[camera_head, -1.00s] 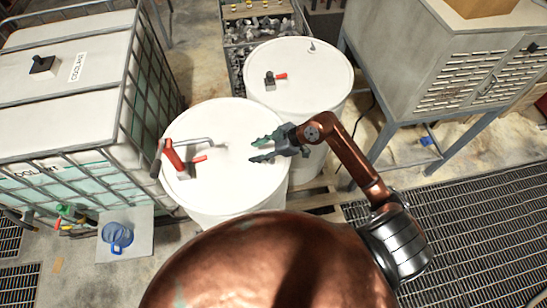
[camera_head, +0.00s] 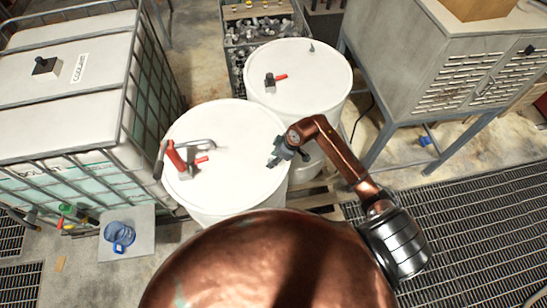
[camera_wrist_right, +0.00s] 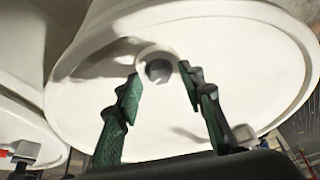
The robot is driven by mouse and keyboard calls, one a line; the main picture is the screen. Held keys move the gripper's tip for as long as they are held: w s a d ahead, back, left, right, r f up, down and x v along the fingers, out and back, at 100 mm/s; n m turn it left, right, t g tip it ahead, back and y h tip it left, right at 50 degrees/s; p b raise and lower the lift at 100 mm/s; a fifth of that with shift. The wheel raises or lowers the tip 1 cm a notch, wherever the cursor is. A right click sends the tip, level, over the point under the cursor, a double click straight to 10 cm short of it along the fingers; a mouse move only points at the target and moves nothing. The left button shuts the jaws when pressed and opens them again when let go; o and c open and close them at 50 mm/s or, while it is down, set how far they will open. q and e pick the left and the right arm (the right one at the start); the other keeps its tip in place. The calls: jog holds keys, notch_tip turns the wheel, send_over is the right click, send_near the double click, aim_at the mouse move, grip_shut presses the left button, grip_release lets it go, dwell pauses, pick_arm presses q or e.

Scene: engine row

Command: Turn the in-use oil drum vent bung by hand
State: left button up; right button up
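The in-use oil drum (camera_head: 235,175) is the nearer white drum, with a red-handled pump (camera_head: 180,160) on the left of its top. My right gripper (camera_head: 271,160) is over the right side of this drum top, pointing down. The wrist view shows the vent bung (camera_wrist_right: 158,70) as a small round grey cap in a pale ring near the drum's rim. My right gripper's green-padded fingers (camera_wrist_right: 160,83) are open on either side of the bung in that picture, with no clear contact. In the head view the bung is not made out near the gripper. My left gripper is not in view.
A second white drum (camera_head: 300,85) with a red-handled valve (camera_head: 275,80) stands behind. A caged coolant tank (camera_head: 70,100) is at left, a grey vented cabinet (camera_head: 430,70) at right.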

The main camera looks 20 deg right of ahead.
jog(key=shift+c, duration=0.7)
grip_shut()
jog(key=shift+n, duration=0.3)
